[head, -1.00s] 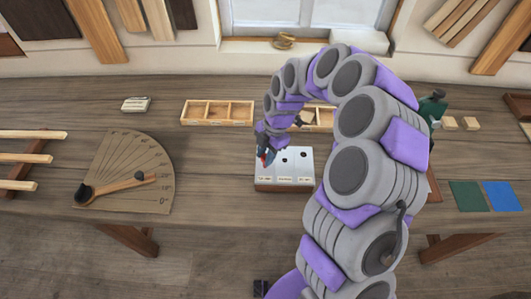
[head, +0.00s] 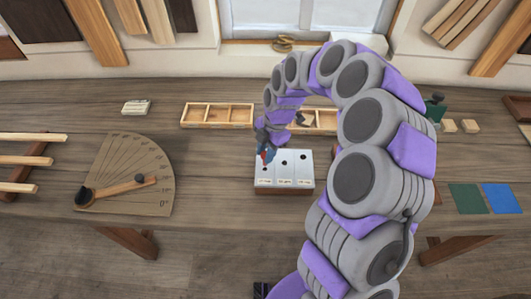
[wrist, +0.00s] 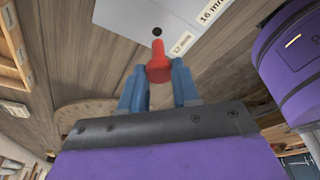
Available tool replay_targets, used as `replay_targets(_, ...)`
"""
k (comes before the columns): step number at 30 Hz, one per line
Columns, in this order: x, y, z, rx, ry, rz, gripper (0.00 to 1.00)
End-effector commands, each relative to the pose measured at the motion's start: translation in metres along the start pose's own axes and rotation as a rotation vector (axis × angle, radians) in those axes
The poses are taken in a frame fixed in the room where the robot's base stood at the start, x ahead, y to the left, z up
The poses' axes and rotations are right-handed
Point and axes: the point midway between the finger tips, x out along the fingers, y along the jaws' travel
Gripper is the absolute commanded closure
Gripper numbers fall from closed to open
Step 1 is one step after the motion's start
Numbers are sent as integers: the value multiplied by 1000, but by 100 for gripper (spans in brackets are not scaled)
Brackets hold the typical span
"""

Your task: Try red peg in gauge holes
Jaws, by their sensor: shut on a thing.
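The gauge block (head: 298,185) stands on the bench, with a pale top, a brown base and a row of three dark holes of different sizes, each with a label. My gripper (head: 266,148) is over its left rear part. Its blue fingers are shut on the red peg (head: 265,156), which also shows between the fingers in the wrist view (wrist: 159,64). The peg's free end points toward the hole by the "12 mm" label (wrist: 157,31) and looks apart from it. The "16 mm" label is to the right in the wrist view.
A wooden compartment tray (head: 217,125) lies behind the block, and another is partly hidden by my arm. A protractor board (head: 125,170) with a wooden pointer lies left. Green (head: 468,197) and blue (head: 503,196) sheets lie right. Bench between protractor and block is clear.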

Motion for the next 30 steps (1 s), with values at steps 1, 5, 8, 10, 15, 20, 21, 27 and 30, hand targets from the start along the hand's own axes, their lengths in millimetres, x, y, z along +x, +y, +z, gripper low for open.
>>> replay_targets(1, -2, 0, 0, 0, 0, 1, 97)
replay_targets(5, -3, 0, -1, 0, 0, 1, 97)
replay_targets(8, -2, 0, -1, 0, 0, 0, 97)
replay_targets(10, -2, 0, -1, -1, 0, 0, 97)
replay_targets(15, 2, 0, 0, 0, 0, -3, 97)
replay_targets(20, 11, 1, 3, 1, 0, -9, 97)
replay_targets(21, 14, 1, 3, 2, 0, -10, 97)
replay_targets(27, 18, 2, 5, 2, 0, -12, 97)
replay_targets(30, 18, 2, 5, 2, 0, -12, 97)
